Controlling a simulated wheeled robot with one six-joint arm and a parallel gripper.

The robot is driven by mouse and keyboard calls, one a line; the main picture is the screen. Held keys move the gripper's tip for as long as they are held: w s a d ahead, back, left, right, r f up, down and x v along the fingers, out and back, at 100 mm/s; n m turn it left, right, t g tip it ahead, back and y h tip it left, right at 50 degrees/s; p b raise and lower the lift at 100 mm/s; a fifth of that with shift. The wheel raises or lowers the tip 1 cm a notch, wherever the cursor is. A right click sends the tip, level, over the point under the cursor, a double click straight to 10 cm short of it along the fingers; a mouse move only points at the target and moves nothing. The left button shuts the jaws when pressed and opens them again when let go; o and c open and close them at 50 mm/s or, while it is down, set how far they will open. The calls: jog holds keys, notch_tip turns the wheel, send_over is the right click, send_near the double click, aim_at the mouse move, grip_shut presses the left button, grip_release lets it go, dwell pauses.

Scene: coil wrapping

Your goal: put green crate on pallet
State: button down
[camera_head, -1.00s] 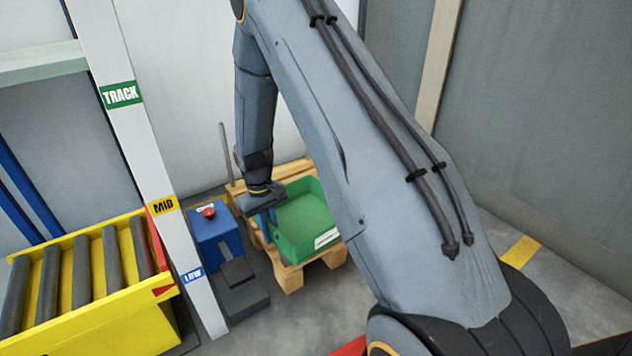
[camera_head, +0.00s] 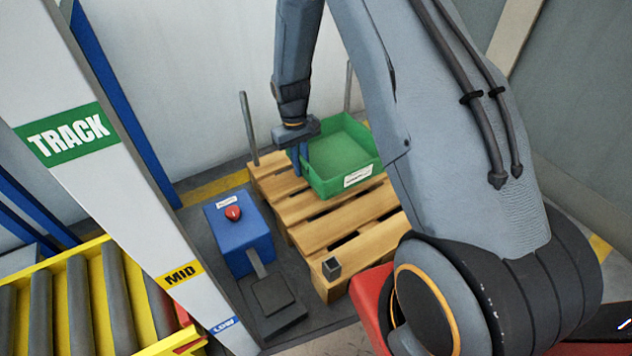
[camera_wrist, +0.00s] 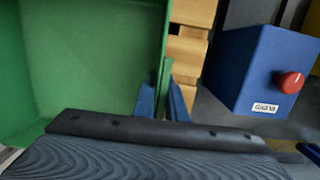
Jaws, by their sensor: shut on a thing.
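The green crate (camera_head: 345,155) is an open, empty-looking box with a white label on its front wall. It appears over the far part of the wooden pallet (camera_head: 335,227) in the head view; I cannot tell whether it touches the slats. My gripper (camera_head: 299,160) is shut on the crate's left wall, with blue fingers on either side of it. In the wrist view the fingers (camera_wrist: 168,100) pinch the wall of the crate (camera_wrist: 85,60), and slats of the pallet (camera_wrist: 187,50) show beside it.
A blue box with a red button (camera_head: 233,213) stands left of the pallet, with a dark pedal-like block (camera_head: 274,293) before it. Grey posts (camera_head: 249,128) rise at the pallet's far side. A yellow roller conveyor (camera_head: 75,300) and a white labelled column (camera_head: 100,150) are at left.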

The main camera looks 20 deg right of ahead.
notch_tip(320, 180, down, 9)
jog(key=b, duration=0.3)
jog(key=shift+r+b, duration=0.2)
jog(key=shift+b, duration=0.15)
jog(key=shift+r, duration=0.1)
jog(key=c, duration=1.8)
grip_release()
jog(key=r+p, duration=0.2)
jog(key=r, duration=0.2)
jog(key=w+r+p, duration=0.1)
jog(key=r+p, duration=0.1)
jog(key=r, duration=0.2)
jog(key=r+p, duration=0.1)
jog(key=r, duration=0.3)
jog(key=shift+w+a+p, duration=0.15)
jog(key=shift+a+p, duration=0.1)
jog(key=shift+p, duration=0.15)
